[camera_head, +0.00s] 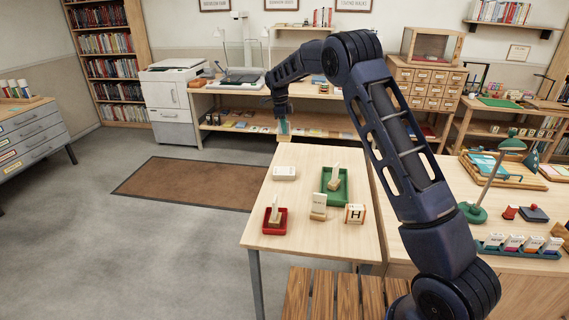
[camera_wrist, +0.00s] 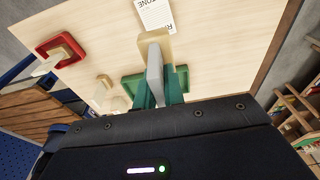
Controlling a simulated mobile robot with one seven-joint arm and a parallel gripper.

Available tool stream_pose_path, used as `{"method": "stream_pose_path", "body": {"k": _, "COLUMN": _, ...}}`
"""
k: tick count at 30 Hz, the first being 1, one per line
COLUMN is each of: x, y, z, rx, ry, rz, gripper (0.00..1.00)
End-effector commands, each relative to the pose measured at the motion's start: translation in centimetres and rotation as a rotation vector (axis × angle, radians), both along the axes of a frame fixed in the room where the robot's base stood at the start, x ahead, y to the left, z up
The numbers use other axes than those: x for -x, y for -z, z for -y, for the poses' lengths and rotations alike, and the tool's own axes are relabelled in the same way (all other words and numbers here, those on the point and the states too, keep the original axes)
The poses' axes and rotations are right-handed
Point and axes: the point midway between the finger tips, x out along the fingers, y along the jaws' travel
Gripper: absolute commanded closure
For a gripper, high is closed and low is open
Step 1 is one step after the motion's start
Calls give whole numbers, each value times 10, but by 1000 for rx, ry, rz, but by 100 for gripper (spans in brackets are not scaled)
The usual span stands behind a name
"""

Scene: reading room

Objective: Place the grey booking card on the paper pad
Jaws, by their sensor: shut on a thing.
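My gripper (camera_head: 284,127) is raised beyond the far end of the light wooden table. In the wrist view its green fingers (camera_wrist: 161,88) are shut on the grey booking card (camera_wrist: 154,68), which has a pale wooden foot (camera_wrist: 153,42) at its outer end. In the head view that foot (camera_head: 285,138) shows just below the fingers; the card is mostly hidden. The white paper pad (camera_head: 285,173) lies flat on the table, nearer than the gripper. A white printed pad (camera_wrist: 156,15) shows past the foot in the wrist view; the gap between them is unclear.
On the table are a green tray (camera_head: 345,200) with a card on a foot, a red tray (camera_head: 282,229) with another, a loose white card (camera_head: 319,200) on a foot and an H block (camera_head: 354,214). A desk with a green lamp (camera_head: 512,144) stands right.

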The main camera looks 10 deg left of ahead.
Motion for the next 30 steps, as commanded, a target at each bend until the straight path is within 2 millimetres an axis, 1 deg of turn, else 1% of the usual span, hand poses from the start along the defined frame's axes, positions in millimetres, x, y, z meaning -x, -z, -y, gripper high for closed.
{"method": "stream_pose_path", "body": {"k": 1, "x": 0, "y": 12, "z": 0, "rx": 2, "ry": 0, "rz": -3, "gripper": 100}}
{"method": "stream_pose_path", "body": {"k": 3, "x": 0, "y": 28, "z": 1, "rx": 2, "ry": 0, "rz": -3, "gripper": 100}}
{"method": "stream_pose_path", "body": {"k": 13, "x": 0, "y": 97, "z": 0, "rx": 2, "ry": -2, "rz": -2, "gripper": 100}}
{"method": "stream_pose_path", "body": {"k": 15, "x": 0, "y": 107, "z": 1, "rx": 1, "ry": -1, "rz": -1, "gripper": 100}}
{"method": "stream_pose_path", "body": {"k": 18, "x": -1, "y": 116, "z": 0, "rx": 0, "ry": 0, "rz": 0, "gripper": 100}}
{"method": "stream_pose_path", "body": {"k": 23, "x": -1, "y": 123, "z": 1, "rx": 0, "ry": 0, "rz": 0, "gripper": 100}}
{"method": "stream_pose_path", "body": {"k": 25, "x": 0, "y": 130, "z": 1, "rx": 1, "ry": 0, "rz": -1, "gripper": 100}}
{"method": "stream_pose_path", "body": {"k": 30, "x": 0, "y": 153, "z": 1, "rx": 1, "ry": -1, "rz": -1, "gripper": 100}}
